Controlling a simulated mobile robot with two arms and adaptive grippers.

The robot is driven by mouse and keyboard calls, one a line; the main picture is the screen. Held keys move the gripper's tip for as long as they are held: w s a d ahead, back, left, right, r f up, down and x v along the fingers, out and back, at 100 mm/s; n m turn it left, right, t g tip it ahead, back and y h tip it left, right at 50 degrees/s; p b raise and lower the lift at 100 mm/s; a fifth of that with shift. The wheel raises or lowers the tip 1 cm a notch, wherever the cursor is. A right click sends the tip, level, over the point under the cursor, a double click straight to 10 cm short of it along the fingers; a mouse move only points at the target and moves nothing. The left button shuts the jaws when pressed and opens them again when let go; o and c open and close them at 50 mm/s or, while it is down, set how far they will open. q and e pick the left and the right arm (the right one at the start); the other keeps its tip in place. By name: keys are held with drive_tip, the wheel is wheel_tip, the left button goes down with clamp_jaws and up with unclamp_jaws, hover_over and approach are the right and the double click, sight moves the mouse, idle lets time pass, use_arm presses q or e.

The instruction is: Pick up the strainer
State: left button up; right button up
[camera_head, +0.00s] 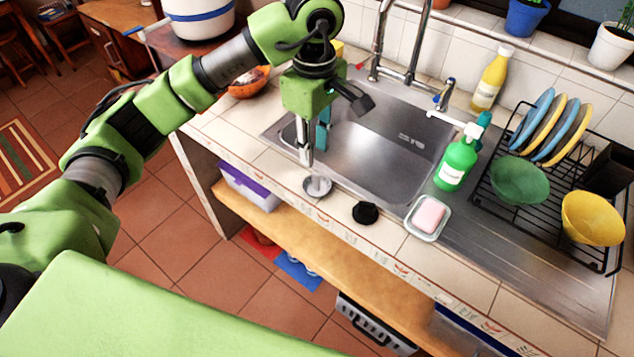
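A small round metal strainer (318,187) lies on the tiled counter, between the sink and the counter's front edge. My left gripper (332,126) is above and slightly behind it, over the sink's left edge. Its fingers are spread, one pointing down toward the strainer and the other out to the right. It looks open and empty, with its lower fingertip appearing just above the strainer; I cannot tell the exact gap. My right gripper is not in view.
A black plug (365,213) and a soap dish (424,224) with pink soap sit right of the strainer. The steel sink (385,150), tall faucet (412,45), green soap bottle (456,165) and dish rack (487,203) stand behind and to the right. A shelf (330,262) runs below.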

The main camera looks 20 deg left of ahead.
sight(317, 174)
use_arm(q)
drive_tip(key=f+p, duration=0.1)
drive_tip(key=f, duration=0.2)
drive_tip(key=f+p, duration=0.1)
drive_tip(key=f, duration=0.2)
drive_tip(key=f+p, duration=0.1)
drive_tip(key=f, duration=0.2)
drive_tip(key=shift+w+d+f, duration=0.1)
drive_tip(key=shift+w+f, duration=0.2)
drive_tip(key=shift+w, duration=0.1)
drive_tip(key=shift+f, duration=0.2)
clamp_jaws()
